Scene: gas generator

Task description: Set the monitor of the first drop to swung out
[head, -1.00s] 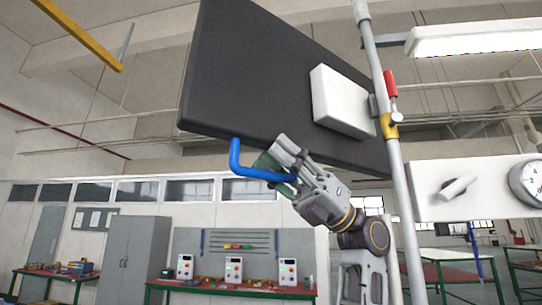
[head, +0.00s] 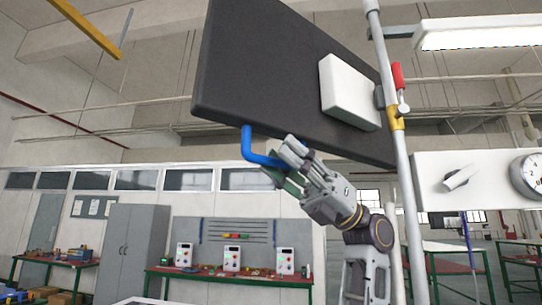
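The monitor (head: 265,65) is a large dark flat panel high in the head view, seen at a slant, with a white box (head: 348,92) on the side facing me. A blue bent handle (head: 250,150) hangs from its lower left edge. My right gripper is not in view.
A grey pole (head: 405,170) with a red lever (head: 397,76) stands right of the monitor. A white panel (head: 480,180) with a knob and gauge is beside it. Benches and a grey cabinet (head: 133,250) stand far behind. Air left of the monitor is free.

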